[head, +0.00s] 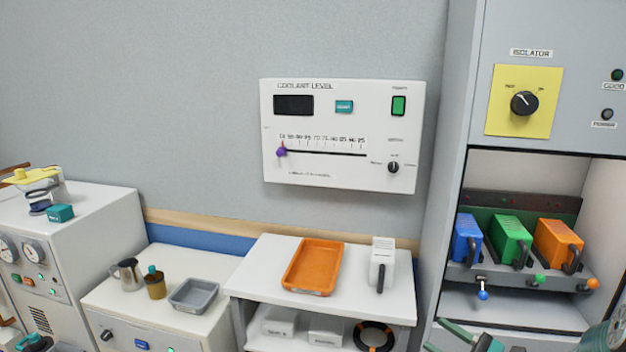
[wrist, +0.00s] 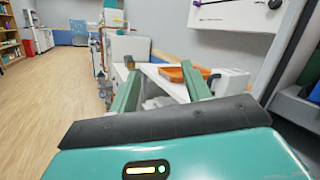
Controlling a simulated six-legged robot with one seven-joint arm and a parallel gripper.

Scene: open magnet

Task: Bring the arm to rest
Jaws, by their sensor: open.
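My gripper (wrist: 161,76) shows in the wrist view with its two green fingers spread apart and nothing between them. Behind the fingers are the white table (head: 250,285) and the orange tray (head: 305,289). In the head view my gripper (head: 468,338) is only partly visible at the bottom edge, in front of the grey cabinet on the right. Part of my arm shows at the bottom right corner.
The cabinet holds blue (head: 467,238), green (head: 511,240) and orange (head: 557,244) modules. A white handled block (head: 381,263) stands beside the tray. A coolant panel (head: 342,172) hangs on the wall. Open wooden floor (wrist: 50,100) shows at left in the wrist view.

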